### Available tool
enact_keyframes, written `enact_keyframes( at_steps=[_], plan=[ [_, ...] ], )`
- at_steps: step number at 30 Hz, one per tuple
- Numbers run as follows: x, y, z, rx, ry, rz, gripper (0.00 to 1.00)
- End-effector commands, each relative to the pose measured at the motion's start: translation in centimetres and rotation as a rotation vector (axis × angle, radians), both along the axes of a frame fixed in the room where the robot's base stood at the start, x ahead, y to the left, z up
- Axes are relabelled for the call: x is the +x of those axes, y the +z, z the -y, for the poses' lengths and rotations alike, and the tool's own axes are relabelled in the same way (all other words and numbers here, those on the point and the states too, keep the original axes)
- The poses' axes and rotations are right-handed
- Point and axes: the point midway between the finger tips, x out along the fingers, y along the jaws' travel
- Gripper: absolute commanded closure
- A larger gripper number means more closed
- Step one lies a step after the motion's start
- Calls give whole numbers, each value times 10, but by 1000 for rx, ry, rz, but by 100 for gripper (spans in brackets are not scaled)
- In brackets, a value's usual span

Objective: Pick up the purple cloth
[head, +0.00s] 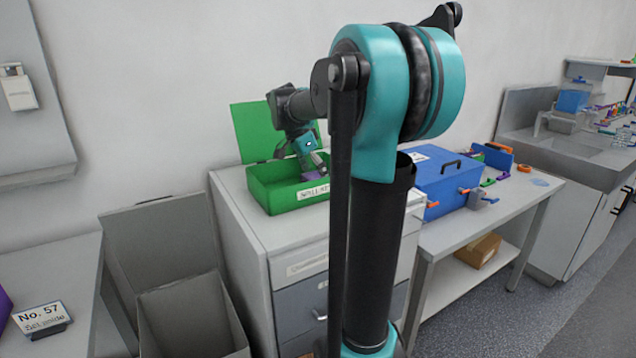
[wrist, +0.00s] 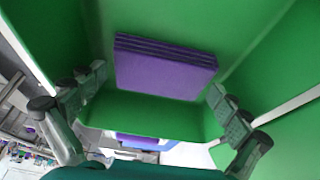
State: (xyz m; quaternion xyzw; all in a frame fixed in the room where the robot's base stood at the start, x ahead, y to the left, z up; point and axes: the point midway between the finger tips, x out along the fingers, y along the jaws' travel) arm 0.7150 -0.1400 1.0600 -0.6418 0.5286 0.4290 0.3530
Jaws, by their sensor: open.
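The purple cloth (wrist: 163,70) is a folded, layered stack lying on the floor of the green box, seen in the wrist view. The green box (head: 290,198) stands on the grey drawer cabinet with its lid up, and its inside also shows in the wrist view (wrist: 185,20). My gripper (wrist: 157,92) is open, one finger on each side of the cloth in the wrist view, not holding it. In the head view my gripper (head: 315,165) points down into the green box, and the cloth there is mostly hidden by the box wall and gripper.
The green box walls stand close around my gripper. A blue box (head: 440,180) with orange-handled clamps stands on the table to the right. An open grey bin (head: 190,315) stands left of the cabinet (head: 300,245). A No. 57 sign (head: 42,318) stands on the left table.

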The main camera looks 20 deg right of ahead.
Motion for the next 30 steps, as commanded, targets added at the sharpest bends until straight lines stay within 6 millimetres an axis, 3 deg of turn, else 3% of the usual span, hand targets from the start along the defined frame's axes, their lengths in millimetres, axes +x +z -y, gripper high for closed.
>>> enact_keyframes(
  at_steps=[3, 11, 23, 30],
  plan=[
    [0, 0, 0, 0, 0, 0, 3],
    [0, 0, 0, 0, 0, 0, 32],
    [0, 8, 0, 0, -1, 0, 33],
    [0, 46, 0, 0, -1, 0, 33]
  ],
)
